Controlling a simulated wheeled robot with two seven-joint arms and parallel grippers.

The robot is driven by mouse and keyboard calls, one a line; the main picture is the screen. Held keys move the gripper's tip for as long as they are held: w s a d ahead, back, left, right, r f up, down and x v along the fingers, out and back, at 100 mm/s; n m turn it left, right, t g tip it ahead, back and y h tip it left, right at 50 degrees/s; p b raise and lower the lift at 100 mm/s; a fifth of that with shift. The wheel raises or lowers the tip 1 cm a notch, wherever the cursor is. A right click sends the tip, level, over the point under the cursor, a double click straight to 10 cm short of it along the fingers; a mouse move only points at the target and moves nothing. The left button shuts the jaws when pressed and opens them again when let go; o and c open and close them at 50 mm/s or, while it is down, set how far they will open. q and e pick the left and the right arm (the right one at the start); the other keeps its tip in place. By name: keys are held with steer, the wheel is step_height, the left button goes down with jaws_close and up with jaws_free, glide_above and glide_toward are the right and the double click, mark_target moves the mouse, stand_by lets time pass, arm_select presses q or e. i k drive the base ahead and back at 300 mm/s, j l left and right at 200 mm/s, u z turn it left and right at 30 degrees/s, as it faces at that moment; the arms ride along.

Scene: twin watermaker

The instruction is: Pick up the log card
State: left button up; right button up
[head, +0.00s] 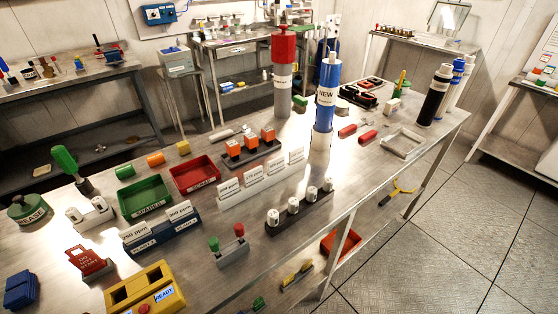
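No card in the head view is legibly marked as a log card, so I cannot tell which one it is. White cards with ppm figures stand in two holders on the steel table (345,200). A blue holder (163,237) at the left front carries a left card (135,233) and a right card (180,210). A long white rack (262,184) near the middle carries several similar cards (253,173), all upright. Neither of my grippers shows in the head view.
A green tray (146,198) and a red tray (195,174) stand behind the blue holder. A yellow box (145,289) and a red tag (83,258) are in front. A dark rack with white knobs (300,207) stands right. Tall red and blue cylinders (326,95) rise behind.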

mark_target(176, 214)
steer(key=k+j+z, duration=0.3)
steer(key=z, duration=0.15)
steer(key=k+j+z, duration=0.3)
steer(key=z, duration=0.15)
steer(key=k+j+z, duration=0.2)
steer(key=k+z, duration=0.25)
steer(key=i, duration=0.1)
